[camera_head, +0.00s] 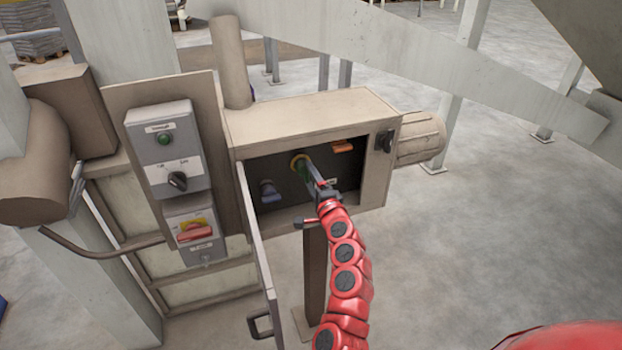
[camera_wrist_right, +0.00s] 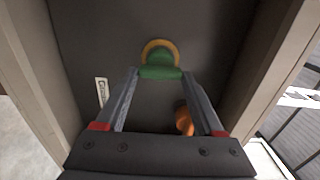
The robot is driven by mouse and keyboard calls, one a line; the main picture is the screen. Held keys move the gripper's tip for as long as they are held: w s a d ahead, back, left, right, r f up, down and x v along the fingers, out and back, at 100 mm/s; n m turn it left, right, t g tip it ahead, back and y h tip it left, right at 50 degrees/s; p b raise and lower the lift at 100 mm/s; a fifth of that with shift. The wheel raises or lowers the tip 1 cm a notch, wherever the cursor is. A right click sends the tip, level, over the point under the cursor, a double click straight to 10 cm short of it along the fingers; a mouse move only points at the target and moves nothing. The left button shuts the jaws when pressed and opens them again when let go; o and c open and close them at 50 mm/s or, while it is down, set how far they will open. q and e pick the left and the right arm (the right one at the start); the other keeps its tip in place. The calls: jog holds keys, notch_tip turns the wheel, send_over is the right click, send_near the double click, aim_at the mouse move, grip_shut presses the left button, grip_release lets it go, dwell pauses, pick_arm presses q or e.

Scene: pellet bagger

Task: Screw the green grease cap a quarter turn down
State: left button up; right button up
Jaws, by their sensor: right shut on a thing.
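The green grease cap (camera_wrist_right: 161,58) sits on the dark back wall of the open box, with a yellow ring around its base. In the head view the cap (camera_head: 302,170) is small and partly hidden by my right gripper (camera_head: 312,180). My right gripper reaches into the box from the front. In the right wrist view its two fingertips (camera_wrist_right: 160,74) lie on either side of the cap's crossbar, shut on it. My left gripper is not in view.
The beige box (camera_head: 300,115) has its door (camera_head: 257,250) swung open to the left. Inside are an orange part (camera_head: 343,146) and a grey-blue knob (camera_head: 269,191). A control panel (camera_head: 168,150) stands at left. Box walls are close around my right gripper.

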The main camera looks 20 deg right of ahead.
dwell(0.3)
jog(key=o, duration=1.4)
jog(key=shift+s, duration=0.1)
jog(key=shift+s, duration=0.2)
jog(key=s, duration=1.1)
jog(key=s+b, duration=0.1)
jog(key=s, duration=0.5)
jog(key=shift+d, duration=0.3)
jog(key=shift+w, duration=0.1)
